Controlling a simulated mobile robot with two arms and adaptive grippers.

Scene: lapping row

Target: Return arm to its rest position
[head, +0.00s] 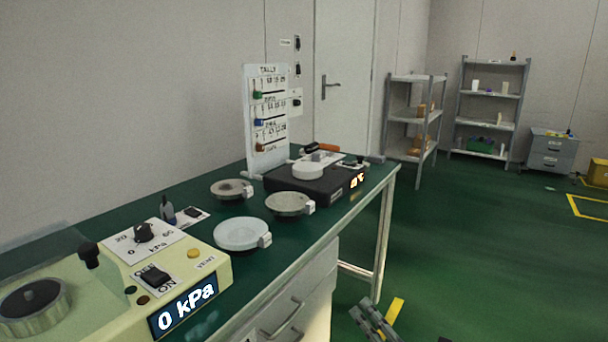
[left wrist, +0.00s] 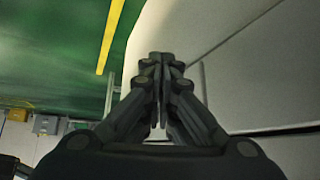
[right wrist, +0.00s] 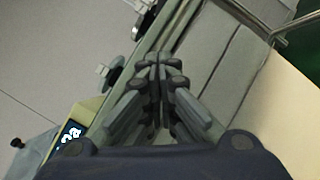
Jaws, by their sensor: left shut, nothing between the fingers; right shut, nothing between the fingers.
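My right gripper (head: 372,318) shows at the bottom edge of the head view, low in front of the bench and above the green floor. In the right wrist view my right gripper (right wrist: 158,62) has its fingers together with nothing between them. The bench's drawer fronts lie beyond it. My left gripper (left wrist: 160,62) shows only in the left wrist view, with its fingers together and empty. A pale panel and the green floor lie beyond it. My left arm does not show in the head view.
The green bench (head: 290,240) holds a cream pressure unit (head: 205,262) reading 0 kPa, several round dishes, a black hotplate (head: 320,190) and a tally board (head: 265,120). Drawers (head: 285,320) sit below it. Open floor (head: 480,260) lies to the right, with shelves (head: 490,95) behind.

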